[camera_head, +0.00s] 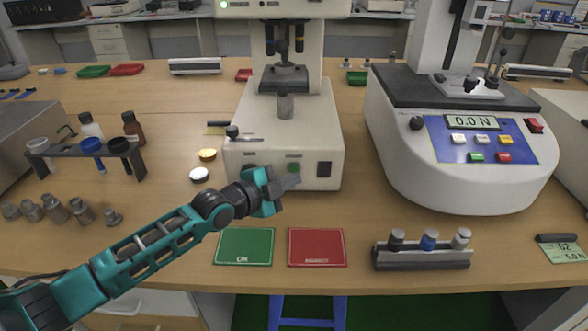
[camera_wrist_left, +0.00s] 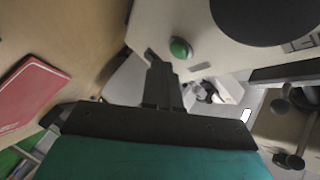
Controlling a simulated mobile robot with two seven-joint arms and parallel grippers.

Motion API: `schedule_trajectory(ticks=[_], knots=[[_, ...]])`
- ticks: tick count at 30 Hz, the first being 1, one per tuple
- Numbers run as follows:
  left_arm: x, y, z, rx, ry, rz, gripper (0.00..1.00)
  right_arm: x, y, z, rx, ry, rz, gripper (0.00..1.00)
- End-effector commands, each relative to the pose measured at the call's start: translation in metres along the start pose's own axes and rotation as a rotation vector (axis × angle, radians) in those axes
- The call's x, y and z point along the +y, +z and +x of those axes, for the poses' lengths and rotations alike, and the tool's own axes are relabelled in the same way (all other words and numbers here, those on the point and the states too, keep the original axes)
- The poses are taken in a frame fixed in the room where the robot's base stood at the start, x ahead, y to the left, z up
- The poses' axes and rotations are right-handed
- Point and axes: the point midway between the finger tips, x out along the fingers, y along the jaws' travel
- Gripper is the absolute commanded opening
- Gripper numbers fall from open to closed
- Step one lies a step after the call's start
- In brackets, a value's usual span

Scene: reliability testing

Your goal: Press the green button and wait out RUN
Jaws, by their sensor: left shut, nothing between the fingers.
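A green button (camera_head: 293,168) sits on the front face of the cream test machine (camera_head: 250,155) at the centre. It also shows in the left wrist view (camera_wrist_left: 180,47) as a round green cap. My left gripper (camera_head: 291,182) is shut and empty, with its tips just below the button in the head view. In the left wrist view its closed fingers (camera_wrist_left: 155,62) end to the left of and slightly below the button. I cannot tell whether they touch the machine. My right gripper is not in view. I cannot read RUN anywhere.
A second tester (camera_head: 450,190) at right has a display (camera_head: 472,122) reading 0.0 N and smaller coloured keys. A green mat (camera_head: 244,246), a red mat (camera_head: 317,247) and a rack (camera_head: 423,259) of several small parts lie in front. Bottles (camera_head: 133,130) stand at left.

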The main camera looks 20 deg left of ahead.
Motion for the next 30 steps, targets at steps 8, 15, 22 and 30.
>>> schedule_trajectory(ticks=[8, 15, 22, 30], knots=[[-0.0001, 0.0, 0.0, 0.0, 0.0, 0.0, 0.0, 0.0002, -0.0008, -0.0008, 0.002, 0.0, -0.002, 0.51], [-0.0005, 0.0016, 0.0017, 0.0, 0.0, 0.001, 0.0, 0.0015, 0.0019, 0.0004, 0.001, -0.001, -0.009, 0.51], [-0.004, 0.0047, 0.0062, 0.0, 0.0, 0.001, 0.0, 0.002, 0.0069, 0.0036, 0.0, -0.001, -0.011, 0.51], [-0.0044, 0.0044, 0.006, 0.0, 0.0, 0.0, 0.0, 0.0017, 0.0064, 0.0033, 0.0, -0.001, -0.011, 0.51]])
